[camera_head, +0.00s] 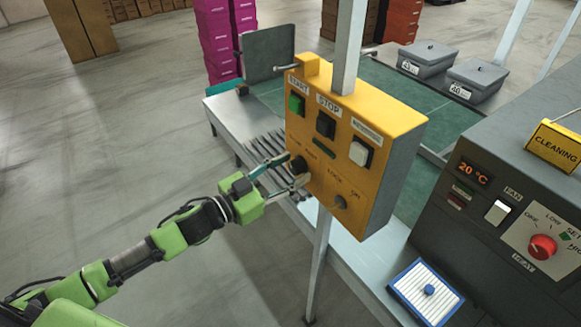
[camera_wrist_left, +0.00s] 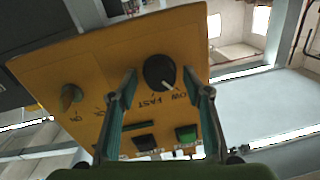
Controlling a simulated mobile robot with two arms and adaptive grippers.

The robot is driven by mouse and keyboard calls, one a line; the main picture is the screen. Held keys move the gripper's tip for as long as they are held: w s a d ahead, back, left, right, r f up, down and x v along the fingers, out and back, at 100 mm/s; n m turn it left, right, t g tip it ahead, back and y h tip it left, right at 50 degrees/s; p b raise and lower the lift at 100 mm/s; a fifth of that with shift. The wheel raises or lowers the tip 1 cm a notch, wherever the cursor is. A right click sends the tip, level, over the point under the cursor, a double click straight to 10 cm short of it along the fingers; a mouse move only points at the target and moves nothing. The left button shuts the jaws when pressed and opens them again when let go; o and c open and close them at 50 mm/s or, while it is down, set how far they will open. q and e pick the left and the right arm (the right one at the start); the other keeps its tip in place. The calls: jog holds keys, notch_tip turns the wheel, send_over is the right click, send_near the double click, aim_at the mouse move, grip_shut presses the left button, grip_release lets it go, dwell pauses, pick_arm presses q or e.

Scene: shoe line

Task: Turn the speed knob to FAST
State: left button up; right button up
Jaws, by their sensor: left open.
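The yellow control box (camera_head: 348,140) stands on a grey post and also fills much of the left wrist view (camera_wrist_left: 60,60). Its black speed knob (camera_head: 298,164) is on the lower left of the face. In the left wrist view the knob (camera_wrist_left: 158,71) shows upside down, its white pointer toward the partly hidden SLOW label, with FAST (camera_wrist_left: 137,105) beside it. My left gripper (camera_head: 298,170) is open at the knob, one finger on each side; in the wrist view its fingertips (camera_wrist_left: 159,75) flank it. I cannot tell whether they touch it. My right gripper is not in view.
Green, black and white buttons (camera_head: 326,125) sit above the knob, and a second knob (camera_head: 340,201) is to its right. A grey machine (camera_head: 470,230) with a red dial stands at right. Lidded grey bins (camera_head: 428,57) are behind. The floor at left is clear.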

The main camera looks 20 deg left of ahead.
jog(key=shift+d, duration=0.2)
pick_arm(q)
jog(key=c, duration=1.1)
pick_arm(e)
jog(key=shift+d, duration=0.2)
pick_arm(q)
jog(key=shift+m, duration=0.4)
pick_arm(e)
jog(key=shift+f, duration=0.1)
pick_arm(q)
jog(key=m+b, duration=0.1)
jog(key=m, duration=0.2)
jog(key=shift+d+f, duration=0.1)
jog(key=shift+f, duration=0.05)
jog(key=m+b, duration=0.1)
jog(key=m, duration=0.2)
jog(key=shift+m+h+b, duration=0.3)
jog(key=m+b, duration=0.1)
jog(key=m, duration=0.2)
jog(key=shift+f+m, duration=0.1)
jog(key=shift+m, duration=0.3)
jog(key=shift+m+h+b, duration=0.4)
jog(key=shift+m+b, duration=0.4)
jog(key=shift+m, duration=0.8)
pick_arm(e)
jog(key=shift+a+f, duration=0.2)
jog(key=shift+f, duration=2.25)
